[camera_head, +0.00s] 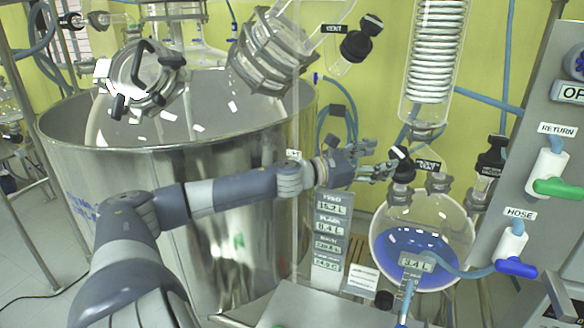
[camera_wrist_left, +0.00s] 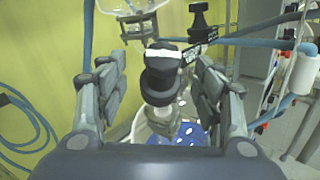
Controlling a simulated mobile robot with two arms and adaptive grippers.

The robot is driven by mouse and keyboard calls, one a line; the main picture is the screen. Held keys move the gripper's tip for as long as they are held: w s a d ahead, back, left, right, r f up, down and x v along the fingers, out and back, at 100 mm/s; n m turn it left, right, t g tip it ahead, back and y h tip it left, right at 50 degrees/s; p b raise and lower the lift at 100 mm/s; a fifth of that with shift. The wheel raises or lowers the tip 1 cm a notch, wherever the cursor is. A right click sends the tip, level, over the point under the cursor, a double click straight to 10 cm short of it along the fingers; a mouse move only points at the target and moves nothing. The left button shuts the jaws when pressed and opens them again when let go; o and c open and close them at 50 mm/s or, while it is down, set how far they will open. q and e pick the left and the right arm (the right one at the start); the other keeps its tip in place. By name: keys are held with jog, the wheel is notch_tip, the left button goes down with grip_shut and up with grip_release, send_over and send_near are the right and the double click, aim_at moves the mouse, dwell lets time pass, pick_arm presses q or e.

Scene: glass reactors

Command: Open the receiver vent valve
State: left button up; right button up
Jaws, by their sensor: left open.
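The receiver flask (camera_head: 424,212) is a round glass vessel holding blue liquid, at the lower right of the head view. On its left neck stands the receiver vent valve (camera_head: 402,168), with a black knob and a label partly hidden beside it. In the left wrist view the black valve knob (camera_wrist_left: 161,80) is between the two fingers, with a white mark on its top. My left gripper (camera_head: 384,172) is open, its fingers pointing at the knob from the left. In the wrist view the left gripper (camera_wrist_left: 163,95) shows no clear contact with the knob. The right gripper is not seen.
A large steel vessel (camera_head: 220,190) fills the left. A glass condenser coil (camera_head: 435,60) hangs above the flask. Another black knob (camera_head: 490,158) stands to the right. A panel with a green-handled valve (camera_head: 560,187) and a blue-handled valve (camera_head: 515,266) is at far right.

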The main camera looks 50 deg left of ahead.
pick_arm(q)
jog(key=shift+s+f+b, duration=0.15)
jog(key=shift+s+b, duration=0.65)
jog(key=shift+s, duration=0.05)
jog(key=shift+v, duration=1.15)
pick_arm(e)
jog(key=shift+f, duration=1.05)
pick_arm(q)
jog(key=shift+s, duration=0.1)
